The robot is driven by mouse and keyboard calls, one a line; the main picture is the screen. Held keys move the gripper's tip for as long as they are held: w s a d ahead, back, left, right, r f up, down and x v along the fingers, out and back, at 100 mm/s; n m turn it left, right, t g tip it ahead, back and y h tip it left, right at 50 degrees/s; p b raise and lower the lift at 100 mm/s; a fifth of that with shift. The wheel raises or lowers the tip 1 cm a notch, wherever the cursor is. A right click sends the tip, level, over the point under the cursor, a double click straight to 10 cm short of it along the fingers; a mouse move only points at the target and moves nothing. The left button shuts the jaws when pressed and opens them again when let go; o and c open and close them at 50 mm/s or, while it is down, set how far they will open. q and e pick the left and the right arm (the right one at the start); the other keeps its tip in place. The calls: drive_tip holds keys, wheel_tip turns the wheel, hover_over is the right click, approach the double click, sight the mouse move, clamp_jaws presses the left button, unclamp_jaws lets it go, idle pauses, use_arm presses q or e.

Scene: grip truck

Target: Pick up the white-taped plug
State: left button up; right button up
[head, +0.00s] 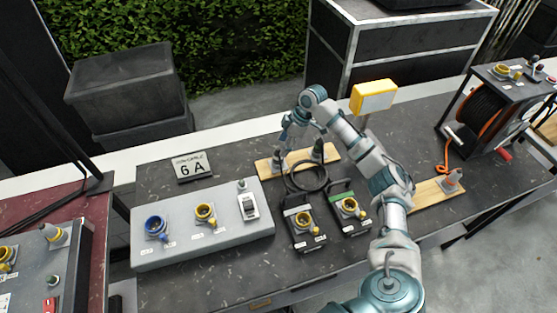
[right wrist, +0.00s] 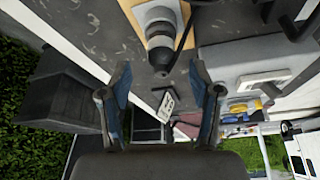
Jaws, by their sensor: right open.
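A wooden board (head: 299,160) lies on the dark table and carries two plugs joined by a looped black cable (head: 305,180). The left plug (head: 279,163) is pale grey; the right plug (head: 318,152) is darker with a greenish part. In the right wrist view, a grey-white plug (right wrist: 160,22) stands on the board beyond the fingertips, and the black cable runs beside it. I cannot tell for certain which plug has white tape. My right gripper (head: 297,136) is open and empty above the board; its spread fingers also show in the right wrist view (right wrist: 160,85). My left gripper is out of view.
A grey socket panel (head: 200,250) with blue and yellow sockets stands left of two black socket boxes (head: 305,226). A "6 A" sign (head: 192,166) stands behind.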

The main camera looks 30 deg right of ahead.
sight(278, 153)
drive_tip(key=shift+a+f, duration=0.4)
drive_tip(key=shift+f, duration=0.05)
drive_tip(key=x, duration=0.4)
drive_tip(key=shift+w+b, duration=0.1)
drive_tip(key=shift+b, duration=0.2)
drive_tip(key=shift+f, duration=0.2)
drive_tip(key=shift+d, duration=0.25)
drive_tip(key=c, duration=1.2)
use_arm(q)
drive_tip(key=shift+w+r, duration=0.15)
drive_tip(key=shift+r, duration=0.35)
use_arm(e)
drive_tip(key=shift+r, duration=0.1)
